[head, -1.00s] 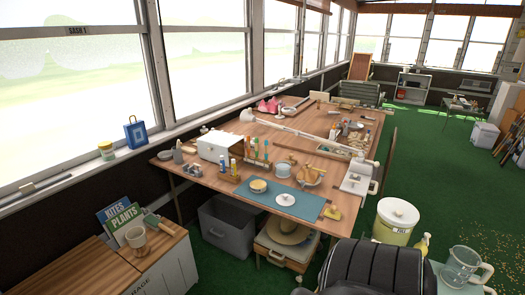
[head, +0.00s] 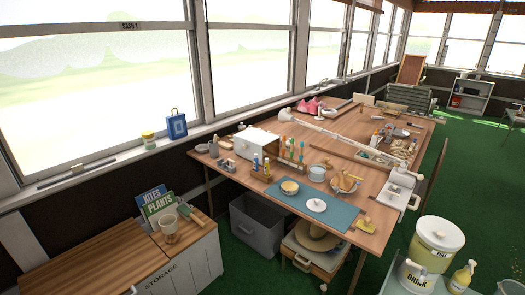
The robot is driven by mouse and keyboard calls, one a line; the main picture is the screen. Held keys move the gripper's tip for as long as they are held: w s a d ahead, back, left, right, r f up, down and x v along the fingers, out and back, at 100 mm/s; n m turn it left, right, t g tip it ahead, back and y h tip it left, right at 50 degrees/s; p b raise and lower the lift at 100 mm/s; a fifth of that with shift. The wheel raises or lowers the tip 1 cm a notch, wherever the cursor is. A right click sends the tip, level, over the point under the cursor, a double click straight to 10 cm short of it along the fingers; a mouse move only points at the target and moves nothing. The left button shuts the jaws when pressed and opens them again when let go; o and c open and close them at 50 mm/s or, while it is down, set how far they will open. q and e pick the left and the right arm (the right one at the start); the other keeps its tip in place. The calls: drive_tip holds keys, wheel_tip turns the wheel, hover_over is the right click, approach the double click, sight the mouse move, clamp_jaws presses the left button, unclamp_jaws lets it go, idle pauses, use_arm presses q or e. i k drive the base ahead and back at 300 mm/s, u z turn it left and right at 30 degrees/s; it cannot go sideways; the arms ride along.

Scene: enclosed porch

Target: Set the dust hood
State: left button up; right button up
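No object in view is plainly marked as the dust hood. A white box-like cover (head: 257,143) stands at the near left of the wooden worktable (head: 240,177); whether it is the hood, I cannot tell. A blue mat (head: 336,215) lies at the table's near edge. Neither of my grippers shows in the head view.
A storage chest (head: 95,262) with books and a mug stands front left. Under the table are a grey bin (head: 258,226) and a drawer unit with a straw hat (head: 318,236). Green floor is open beyond.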

sight(248, 142)
drive_tip(key=u, duration=0.6)
drive_tip(key=k, duration=0.65)
drive_tip(key=u, duration=0.55)
drive_tip(key=i, duration=1.1)
drive_tip(key=z, duration=0.5)
drive_tip(key=i, duration=0.95)
drive_tip(key=z, duration=1.55)
drive_tip(key=i, duration=0.65)
drive_tip(key=z, duration=0.65)
